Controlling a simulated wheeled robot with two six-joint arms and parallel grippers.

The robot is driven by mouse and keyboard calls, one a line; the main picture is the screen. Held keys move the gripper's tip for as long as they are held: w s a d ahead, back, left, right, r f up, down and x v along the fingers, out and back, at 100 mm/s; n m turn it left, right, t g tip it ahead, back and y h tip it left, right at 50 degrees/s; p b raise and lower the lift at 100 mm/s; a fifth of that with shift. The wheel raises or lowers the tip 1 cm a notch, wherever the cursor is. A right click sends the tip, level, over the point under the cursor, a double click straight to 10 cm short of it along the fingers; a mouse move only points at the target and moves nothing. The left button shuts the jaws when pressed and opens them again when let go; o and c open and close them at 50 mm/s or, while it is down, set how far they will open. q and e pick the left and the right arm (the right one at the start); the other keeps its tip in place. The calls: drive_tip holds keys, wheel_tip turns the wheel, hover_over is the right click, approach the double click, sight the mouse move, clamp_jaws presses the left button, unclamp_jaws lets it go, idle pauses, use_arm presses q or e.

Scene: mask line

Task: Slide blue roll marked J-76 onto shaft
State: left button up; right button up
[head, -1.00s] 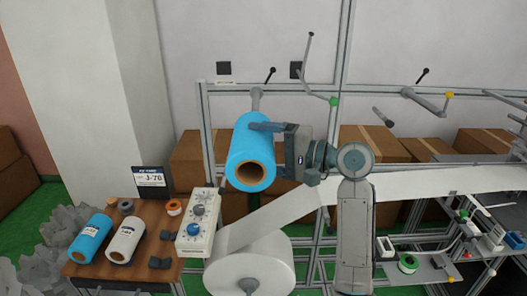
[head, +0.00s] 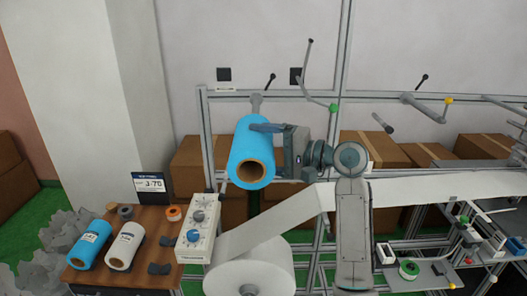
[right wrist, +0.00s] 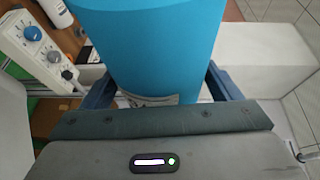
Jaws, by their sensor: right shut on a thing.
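A blue roll (head: 248,148) with a brown core is held up in the air, its open core end facing me. My right gripper (head: 268,150) is shut on its side from the right. In the right wrist view the blue roll (right wrist: 150,45) fills the space between the fingers, and part of a white label shows on it. A grey shaft (head: 256,101) on the frame shows just above the roll's far end. Whether its tip is inside the core is hidden. A sign reading J-76 (head: 151,184) stands on the table. My left gripper is not in view.
Another blue roll (head: 87,244) and a white roll (head: 124,245) lie on the brown table. A control box (head: 197,228) stands below the held roll. A large white roll (head: 275,268) feeds a web rightward. Metal frame bars and cranked arms stand behind.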

drive_tip(key=shift+w+d, duration=0.1)
drive_tip(key=shift+w, duration=1.65)
drive_tip(key=shift+w, duration=1.2)
drive_tip(key=shift+w+d, duration=0.1)
drive_tip(key=shift+w, duration=1.2)
drive_tip(key=shift+w+b, duration=0.4)
drive_tip(key=shift+w, duration=1)
drive_tip(key=shift+f, duration=0.55)
drive_tip(key=o, duration=1.1)
drive_tip(key=shift+c, duration=0.2)
